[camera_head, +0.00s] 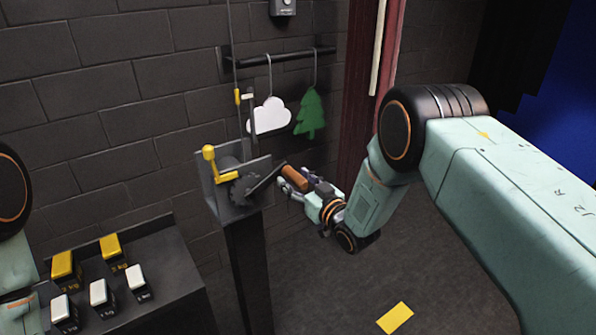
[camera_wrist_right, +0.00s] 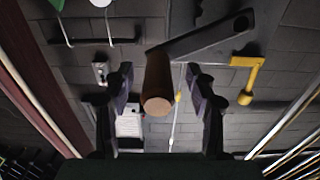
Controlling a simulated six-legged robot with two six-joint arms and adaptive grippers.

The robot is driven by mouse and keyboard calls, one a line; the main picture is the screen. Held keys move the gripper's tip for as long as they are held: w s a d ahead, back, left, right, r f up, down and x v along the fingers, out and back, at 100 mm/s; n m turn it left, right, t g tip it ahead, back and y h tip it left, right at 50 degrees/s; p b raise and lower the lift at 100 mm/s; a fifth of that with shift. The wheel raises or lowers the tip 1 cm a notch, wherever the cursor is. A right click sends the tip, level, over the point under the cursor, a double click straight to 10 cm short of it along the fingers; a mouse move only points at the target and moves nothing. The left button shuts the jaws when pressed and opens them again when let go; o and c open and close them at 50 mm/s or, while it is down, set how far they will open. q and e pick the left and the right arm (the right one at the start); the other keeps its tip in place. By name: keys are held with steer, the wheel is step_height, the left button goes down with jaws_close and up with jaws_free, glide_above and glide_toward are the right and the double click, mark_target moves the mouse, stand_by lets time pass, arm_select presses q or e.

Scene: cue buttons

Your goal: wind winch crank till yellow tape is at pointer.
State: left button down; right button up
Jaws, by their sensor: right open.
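The winch (camera_head: 238,186) stands on a dark post, with a black crank arm (camera_head: 266,181) ending in a brown wooden handle (camera_head: 294,177). A thin rope runs up from it and bears yellow tape (camera_head: 237,97). A small pale pointer (camera_head: 249,97) sits just right of the tape, at about the same height in the head view. My right gripper (camera_head: 296,184) is open at the handle. In the right wrist view the handle (camera_wrist_right: 158,85) lies between the spread fingers (camera_wrist_right: 160,90), with gaps on both sides. My left gripper is out of view; only parts of that arm show.
A yellow lever (camera_head: 209,153) sticks up at the winch's left side. A white cloud (camera_head: 270,116) and a green tree (camera_head: 310,113) hang from a wall rail behind. A yellow mark (camera_head: 395,317) lies on open floor.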

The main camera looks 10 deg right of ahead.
mark_target(304, 186)
steer(key=shift+s+d+f+p, duration=0.1)
steer(key=shift+s+d+p, duration=0.2)
steer(key=shift+s+p, duration=0.35)
steer(key=p+v, duration=0.1)
steer(key=v, duration=0.2)
steer(key=shift+s+r, duration=0.2)
steer(key=shift+s, duration=0.05)
steer(key=shift+p+v, duration=0.85)
steer(key=shift+v, duration=0.25)
steer(key=v, duration=0.2)
steer(key=shift+s+d+f+p, duration=0.1)
steer(key=shift+s+d+p, duration=0.05)
steer(key=shift+s+p, duration=0.2)
steer(key=shift+w, duration=0.15)
